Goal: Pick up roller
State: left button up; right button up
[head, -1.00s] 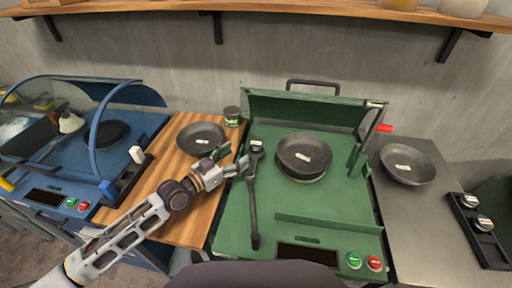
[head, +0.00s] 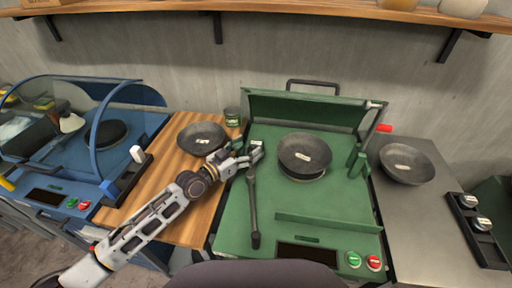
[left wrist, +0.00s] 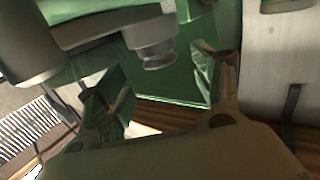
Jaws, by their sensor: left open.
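The dark roller arm (head: 252,205) lies along the left side of the green machine (head: 325,205). Its grey head at the far end (head: 257,145) is partly hidden by my gripper in the head view. My left gripper (head: 248,157) is open beside that head, over the machine's left edge. In the left wrist view, the open fingers (left wrist: 165,88) stand either side of a gap, and a grey stepped cylinder (left wrist: 152,45), apparently the roller head, is just beyond them. I cannot tell whether they touch it. My right gripper is not in view.
A dark bowl (head: 304,150) sits on the green machine. Other bowls rest on the wooden counter (head: 202,138) and the grey counter (head: 407,163). A green can (head: 233,116) stands behind my gripper. A black tray (head: 480,232) with grey-topped pieces is at right.

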aim_at(256, 142)
pick_arm(q)
jog(key=shift+f+x, duration=0.1)
jog(key=shift+x, duration=1.2)
jog(key=shift+f+x, duration=0.15)
jog(key=shift+x, duration=1.15)
jog(key=shift+c, duration=0.2)
jog(key=shift+r, duration=0.1)
grip_shut()
